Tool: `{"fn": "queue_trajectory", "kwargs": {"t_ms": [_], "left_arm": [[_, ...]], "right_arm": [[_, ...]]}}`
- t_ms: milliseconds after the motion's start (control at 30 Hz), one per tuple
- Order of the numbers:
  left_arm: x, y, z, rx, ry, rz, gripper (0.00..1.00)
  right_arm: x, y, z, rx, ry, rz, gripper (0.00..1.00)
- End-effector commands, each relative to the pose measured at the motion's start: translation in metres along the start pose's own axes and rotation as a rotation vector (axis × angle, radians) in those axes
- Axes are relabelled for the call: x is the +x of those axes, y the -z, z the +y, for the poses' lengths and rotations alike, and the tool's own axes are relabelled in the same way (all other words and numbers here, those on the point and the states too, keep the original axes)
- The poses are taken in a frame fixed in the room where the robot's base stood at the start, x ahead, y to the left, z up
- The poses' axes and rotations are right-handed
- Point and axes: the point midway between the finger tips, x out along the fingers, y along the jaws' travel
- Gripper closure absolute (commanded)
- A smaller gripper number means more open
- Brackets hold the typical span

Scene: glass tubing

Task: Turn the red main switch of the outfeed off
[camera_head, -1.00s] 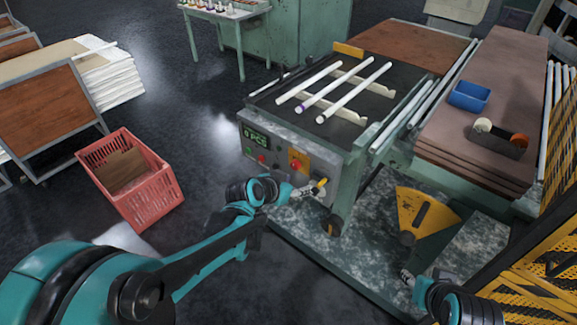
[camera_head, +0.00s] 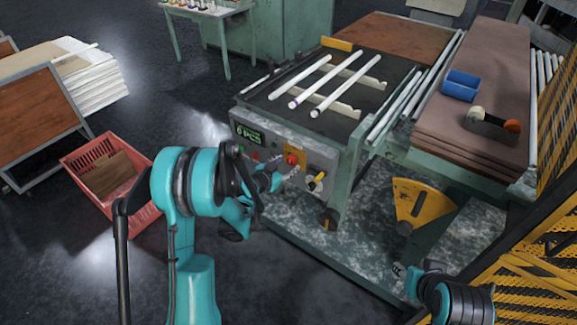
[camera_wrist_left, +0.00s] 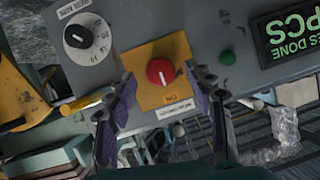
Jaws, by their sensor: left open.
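The red main switch (camera_head: 292,159) is a round knob on a yellow plate on the front panel of the outfeed machine. In the left wrist view the red knob (camera_wrist_left: 160,72) has a white line across its face, close to upright in the picture. My left gripper (camera_head: 288,176) is in front of the panel, its jaws partly hidden by my arm. In the wrist view its open fingers (camera_wrist_left: 166,88) stand on either side of the yellow plate with nothing between them; I cannot tell the gap to the knob. My right gripper (camera_head: 398,271) is low at the right, its jaws unclear.
The panel also has a black dial (camera_wrist_left: 78,37), a green button (camera_wrist_left: 228,58) and a lit counter display (camera_wrist_left: 292,38). Glass tubes (camera_head: 322,82) lie on the machine top. A red crate (camera_head: 92,178) stands on the floor at left. A yellow mesh guard (camera_head: 545,235) is at right.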

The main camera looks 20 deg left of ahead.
Motion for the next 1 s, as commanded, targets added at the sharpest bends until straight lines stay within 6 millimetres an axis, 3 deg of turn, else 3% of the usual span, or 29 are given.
{"fn": "queue_trajectory", "kwargs": {"t_ms": [200,467,667,1000], "left_arm": [[0.019,-0.001,0.0,0.001,-0.001,-0.001,0.47],[0.021,0.001,0.0,0.0,0.0,-0.001,0.47],[0.02,0.0,0.0,0.0,0.0,-0.001,0.97],[0.02,0.0,-0.001,-0.024,-0.009,-0.002,0.97]], "right_arm": [[0.006,-0.004,0.0,0.0,0.0,0.0,0.6],[0.005,-0.004,0.0,0.0,0.0,0.0,0.6],[0.005,-0.004,0.0,0.0,0.0,0.0,0.6],[0.005,-0.004,0.0,0.0,0.0,0.0,0.6]]}}
